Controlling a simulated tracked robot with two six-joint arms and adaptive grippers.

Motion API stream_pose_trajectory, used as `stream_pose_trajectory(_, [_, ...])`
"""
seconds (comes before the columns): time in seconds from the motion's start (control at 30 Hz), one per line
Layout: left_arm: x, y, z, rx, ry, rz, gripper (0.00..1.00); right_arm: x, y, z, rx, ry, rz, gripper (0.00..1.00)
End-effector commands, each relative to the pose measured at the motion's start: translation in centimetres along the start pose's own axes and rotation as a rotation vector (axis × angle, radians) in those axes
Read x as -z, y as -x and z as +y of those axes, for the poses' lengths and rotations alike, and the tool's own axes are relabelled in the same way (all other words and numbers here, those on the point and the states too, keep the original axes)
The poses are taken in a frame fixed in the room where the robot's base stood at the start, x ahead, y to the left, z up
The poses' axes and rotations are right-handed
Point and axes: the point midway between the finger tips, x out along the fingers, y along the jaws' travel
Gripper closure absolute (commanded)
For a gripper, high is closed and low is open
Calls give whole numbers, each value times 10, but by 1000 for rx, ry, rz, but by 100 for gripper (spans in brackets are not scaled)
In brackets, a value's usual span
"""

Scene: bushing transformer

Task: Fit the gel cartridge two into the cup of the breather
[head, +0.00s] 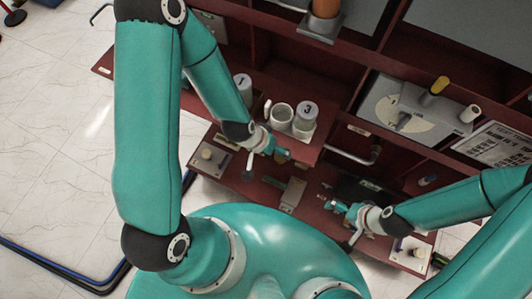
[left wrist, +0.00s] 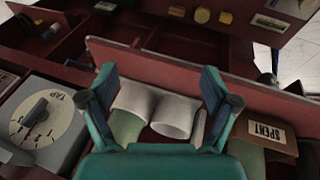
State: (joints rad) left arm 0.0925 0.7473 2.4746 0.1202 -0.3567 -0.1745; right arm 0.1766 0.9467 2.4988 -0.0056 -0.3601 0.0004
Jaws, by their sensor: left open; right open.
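A white cylinder marked 1 (head: 243,85) and another marked 3 (head: 306,115) stand on the red shelf in the head view. Between them is a white round piece (head: 282,115) with no readable number, so I cannot tell whether it is cartridge two. My left gripper (head: 272,148) is open and empty, just in front of these pieces. In the left wrist view two white cylinders (left wrist: 174,116) show between its spread fingers. My right gripper (head: 341,212) is open over the lower red shelf, holding nothing visible. An orange cylinder (head: 325,8) sits at the top; the breather cup is not clearly identifiable.
A grey dial plate marked TAP (left wrist: 42,112) and a box marked SPENT (left wrist: 266,133) flank the cylinders in the left wrist view. A bent metal pipe (head: 355,157) sticks out right of them. A printed sheet (head: 492,145) lies farther right.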

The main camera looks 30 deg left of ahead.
Motion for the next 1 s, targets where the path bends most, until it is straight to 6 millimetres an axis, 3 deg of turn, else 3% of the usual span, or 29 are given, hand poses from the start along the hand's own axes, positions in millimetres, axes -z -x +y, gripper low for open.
stream_pose_trajectory(0.03, [-29,-14,-4,-10,40,-75,12,0,0,0,0,0,0,0])
stream_pose_trajectory(0.1, [-56,-26,-6,-22,84,-142,12,0,0,0,0,0,0,0])
stream_pose_trajectory(0.23, [-83,-35,-5,-35,128,-209,12,0,0,0,0,0,0,0])
stream_pose_trajectory(1.0, [-87,-37,-5,-37,135,-219,12,0,0,0,0,0,0,0])
